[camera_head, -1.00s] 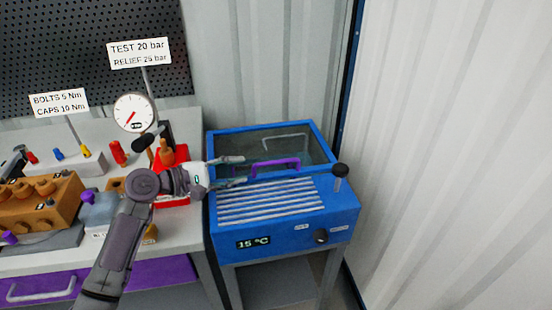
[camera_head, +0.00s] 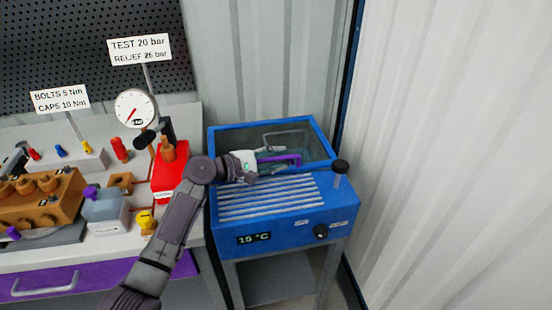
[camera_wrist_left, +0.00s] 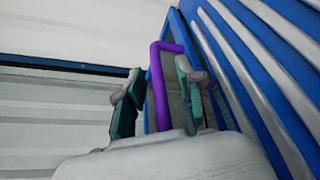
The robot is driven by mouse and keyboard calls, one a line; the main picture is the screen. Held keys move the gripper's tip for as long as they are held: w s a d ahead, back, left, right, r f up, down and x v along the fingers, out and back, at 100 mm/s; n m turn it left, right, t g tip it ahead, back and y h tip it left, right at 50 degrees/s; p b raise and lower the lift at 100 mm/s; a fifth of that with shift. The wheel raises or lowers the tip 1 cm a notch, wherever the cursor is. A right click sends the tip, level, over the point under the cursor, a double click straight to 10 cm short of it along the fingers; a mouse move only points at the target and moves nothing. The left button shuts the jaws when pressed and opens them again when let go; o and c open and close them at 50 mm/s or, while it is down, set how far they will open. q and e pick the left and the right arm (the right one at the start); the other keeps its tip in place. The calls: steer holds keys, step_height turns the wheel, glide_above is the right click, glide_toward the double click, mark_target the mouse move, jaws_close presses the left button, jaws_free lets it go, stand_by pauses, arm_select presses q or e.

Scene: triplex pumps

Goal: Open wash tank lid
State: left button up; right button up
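The blue wash tank (camera_head: 335,212) stands right of the bench, with a 15 °C display on its front. Its glass lid (camera_head: 308,138) lies flat in the blue rim and looks closed. A purple handle (camera_head: 293,157) is on the lid's front edge. My left gripper (camera_head: 272,163) reaches it from the left. In the left wrist view the purple handle (camera_wrist_left: 158,80) stands between the two fingers (camera_wrist_left: 160,98), with visible gaps on both sides. The fingers are open around it. My right gripper is not in view.
A black knob (camera_head: 340,166) on a post rises at the tank's right side. A corrugated wall (camera_head: 450,150) closes the right side.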

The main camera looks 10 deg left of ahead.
arm_select(q)
jaws_close()
